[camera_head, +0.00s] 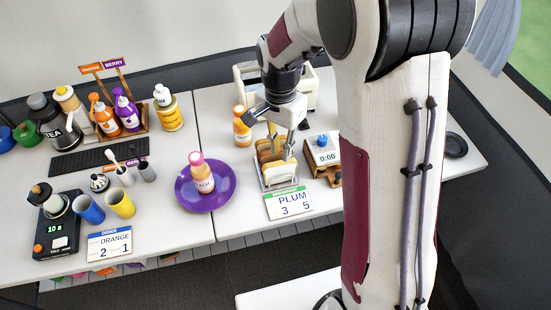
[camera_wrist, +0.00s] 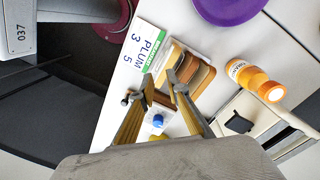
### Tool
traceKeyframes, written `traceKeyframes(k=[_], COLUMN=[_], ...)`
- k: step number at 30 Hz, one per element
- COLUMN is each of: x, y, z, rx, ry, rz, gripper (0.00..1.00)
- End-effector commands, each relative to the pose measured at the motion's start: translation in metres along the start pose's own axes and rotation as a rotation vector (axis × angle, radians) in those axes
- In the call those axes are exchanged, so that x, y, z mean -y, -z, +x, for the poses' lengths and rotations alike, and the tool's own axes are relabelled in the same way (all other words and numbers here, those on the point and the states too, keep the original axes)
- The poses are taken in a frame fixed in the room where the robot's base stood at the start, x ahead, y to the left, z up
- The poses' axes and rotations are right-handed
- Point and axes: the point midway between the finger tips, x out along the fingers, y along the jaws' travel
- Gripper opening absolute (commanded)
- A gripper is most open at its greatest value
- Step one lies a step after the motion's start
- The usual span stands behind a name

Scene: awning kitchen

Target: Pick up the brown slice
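A rack (camera_head: 262,184) holding several upright bread slices stands on the counter behind the PLUM card. In the wrist view the slices range from pale tan to darker brown, and a brown slice (camera_wrist: 187,68) stands among them. My gripper (camera_wrist: 162,84) is open, its two fingers apart with nothing seen between them. In the head view my gripper (camera_head: 281,134) is above the back of the rack. In the wrist view one fingertip overlaps the edge of the slices; I cannot tell whether it touches. The fingers partly hide the slices in the head view.
A timer (camera_head: 322,150) stands close right of the rack. An orange bottle (camera_head: 242,126) is behind it, and a white toaster (camera_head: 300,85) is farther back. A purple plate (camera_head: 184,196) with a bottle is to the left. The PLUM card (camera_head: 289,203) is in front.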

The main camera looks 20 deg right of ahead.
Motion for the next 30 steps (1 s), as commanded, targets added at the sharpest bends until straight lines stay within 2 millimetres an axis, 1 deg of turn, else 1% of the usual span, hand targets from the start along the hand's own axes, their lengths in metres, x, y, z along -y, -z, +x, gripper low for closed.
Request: traceKeyframes(k=[3,6,12,18,22,30], x=[0.013,0.023,0.040,0.043,0.043,0.043], y=[0.009,0.017,0.029,0.031,0.031,0.031], z=[0.011,0.014,0.005,0.003,0.003,0.003], rx=[0.001,-0.005,-0.023,-0.022,-0.021,-0.020], ry=[-0.001,0.008,0.052,0.065,0.066,0.066], rz=[0.131,0.243,0.465,0.628,0.678,0.689], gripper=[0.15,0.15,0.15,0.15,0.15,0.15])
